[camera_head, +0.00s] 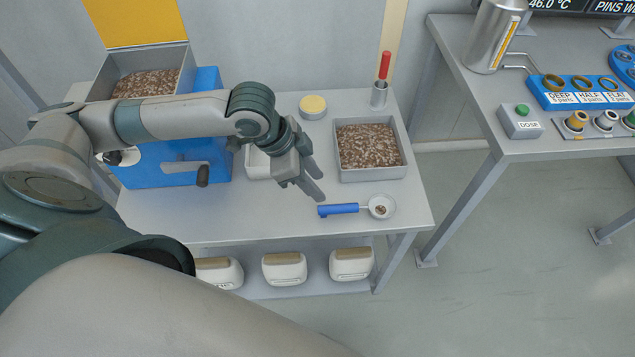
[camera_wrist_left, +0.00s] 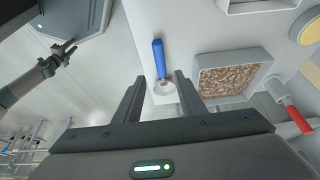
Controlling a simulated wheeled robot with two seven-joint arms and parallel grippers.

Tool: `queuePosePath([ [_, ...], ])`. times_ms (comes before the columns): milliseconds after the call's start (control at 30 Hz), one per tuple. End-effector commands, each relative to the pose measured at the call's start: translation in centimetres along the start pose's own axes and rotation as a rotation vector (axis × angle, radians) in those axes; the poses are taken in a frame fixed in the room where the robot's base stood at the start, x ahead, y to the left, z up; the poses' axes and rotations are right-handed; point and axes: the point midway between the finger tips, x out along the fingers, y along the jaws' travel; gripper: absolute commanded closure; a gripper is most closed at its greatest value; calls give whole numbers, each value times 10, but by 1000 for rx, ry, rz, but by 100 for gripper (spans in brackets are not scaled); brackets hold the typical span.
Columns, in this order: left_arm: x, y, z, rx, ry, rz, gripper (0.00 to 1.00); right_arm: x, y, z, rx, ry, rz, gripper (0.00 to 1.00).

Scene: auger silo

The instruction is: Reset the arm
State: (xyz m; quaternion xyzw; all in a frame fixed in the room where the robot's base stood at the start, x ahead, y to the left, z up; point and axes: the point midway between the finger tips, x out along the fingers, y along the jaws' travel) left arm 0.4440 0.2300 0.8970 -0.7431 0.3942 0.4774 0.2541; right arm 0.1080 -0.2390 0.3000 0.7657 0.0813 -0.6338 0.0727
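My left gripper (camera_head: 316,188) is over the left table, empty, with its two fingers apart. In the left wrist view its fingers (camera_wrist_left: 160,78) stand on either side of a gap. A blue-handled scoop (camera_head: 338,209) lies on the table near the front edge, apart from the gripper, with a little brown grain in its white bowl. It also shows in the left wrist view (camera_wrist_left: 158,55), beyond the fingertips. My right gripper (camera_wrist_left: 62,56) shows small at the left of the wrist view; its opening is too small to judge. It is outside the head view.
A grey tray of brown pellets (camera_head: 370,175) sits right of the left gripper. A blue machine with a hopper (camera_head: 160,165) stands at the left. A red-handled tool stands in a metal cup (camera_head: 379,96). The right bench (camera_head: 545,149) holds controls and a metal jug (camera_head: 492,38).

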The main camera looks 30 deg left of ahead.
Motion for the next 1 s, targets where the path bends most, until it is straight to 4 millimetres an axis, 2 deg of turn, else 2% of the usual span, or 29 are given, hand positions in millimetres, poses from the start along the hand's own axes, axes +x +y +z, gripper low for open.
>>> queuePosePath([
  [667, 1, 0, 0, 0, 2, 0, 63, 0, 0, 2, 2, -1, 1, 69],
  [833, 10, 9, -5, 7, 17, 2, 63, 0, 1, 2, 2, -2, 1, 69],
  [1000, 29, 28, -16, 10, 59, -1, 63, 0, 1, 2, 2, -2, 1, 69],
])
